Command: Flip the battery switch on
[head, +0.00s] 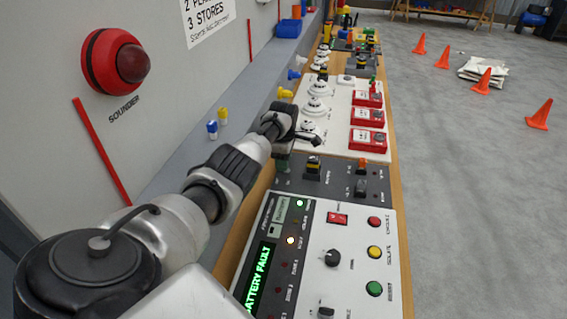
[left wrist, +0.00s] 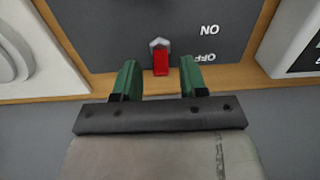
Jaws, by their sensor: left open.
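The battery switch (left wrist: 160,62) shows in the left wrist view as a red lever on a silver hex nut, set in a dark grey panel (left wrist: 110,35). Upside-down ON and OFF labels stand to its right, and the lever points down in the picture, on the OFF side. My left gripper (left wrist: 159,66) is open, its green fingers on either side of the lever with a gap at each side. In the head view my left gripper (head: 283,163) is over the bench by the dark panel and hides the switch. My right gripper is in neither view.
A control panel (head: 340,225) with a green BATTERY FAULT display (head: 260,278) lies nearer on the bench. Red call points (head: 368,117) and white detectors stand beyond. A grey wall with a red sounder (head: 115,61) is at left. Orange cones (head: 539,115) stand on open floor at right.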

